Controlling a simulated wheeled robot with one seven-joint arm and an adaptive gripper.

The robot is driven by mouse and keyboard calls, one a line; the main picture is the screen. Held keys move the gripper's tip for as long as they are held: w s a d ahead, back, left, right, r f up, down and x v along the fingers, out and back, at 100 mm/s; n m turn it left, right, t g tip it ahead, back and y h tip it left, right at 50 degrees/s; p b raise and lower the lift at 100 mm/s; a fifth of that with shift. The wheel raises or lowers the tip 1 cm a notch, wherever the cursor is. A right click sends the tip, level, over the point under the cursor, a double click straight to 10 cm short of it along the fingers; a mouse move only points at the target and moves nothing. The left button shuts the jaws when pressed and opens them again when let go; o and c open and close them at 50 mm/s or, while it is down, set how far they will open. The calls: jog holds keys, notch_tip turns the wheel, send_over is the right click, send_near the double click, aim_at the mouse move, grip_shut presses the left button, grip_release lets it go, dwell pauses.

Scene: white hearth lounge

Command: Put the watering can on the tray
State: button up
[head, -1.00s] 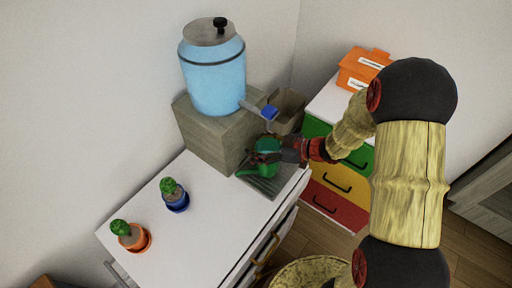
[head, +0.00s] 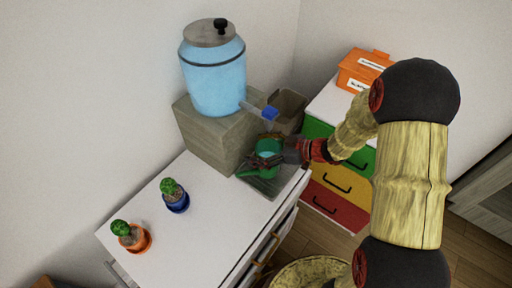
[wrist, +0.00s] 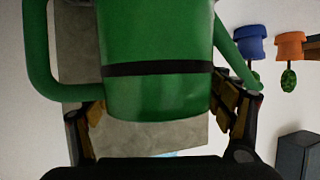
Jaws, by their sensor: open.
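The green watering can (head: 266,160) stands upright, as far as I can tell, on or just above the grey tray (head: 270,190) at the right end of the white cabinet top.
Two potted cacti (head: 175,197) (head: 131,238) stand at left. The cabinet's middle is clear.

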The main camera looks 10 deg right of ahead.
jog(key=p+v, duration=0.4)
jog(key=v, duration=0.7)
jog(key=w+d+r+m+t+h, duration=0.2)
jog(key=w+d+r+t+h, duration=0.2)
jog(key=w+d+r+h, duration=0.35)
jog(key=s+d+r+m+t+h, duration=0.1)
jog(key=d+r+m+h, duration=0.15)
jog(key=r, duration=0.35)
jog(key=s+d+r+m+h, duration=0.1)
jog(key=d+r+m+h, duration=0.15)
jog(key=r, duration=0.35)
jog(key=s+a+r+m+g, duration=0.1)
jog(key=s+a, duration=0.4)
jog(key=s, duration=0.8)
jog(key=s+a+r+m+g, duration=0.1)
jog(key=s+a+m+g, duration=0.3)
jog(key=s, duration=0.9)
jog(key=shift+a+g+y, duration=0.3)
jog(key=shift+a+y, duration=0.05)
jog(key=shift+a, duration=0.55)
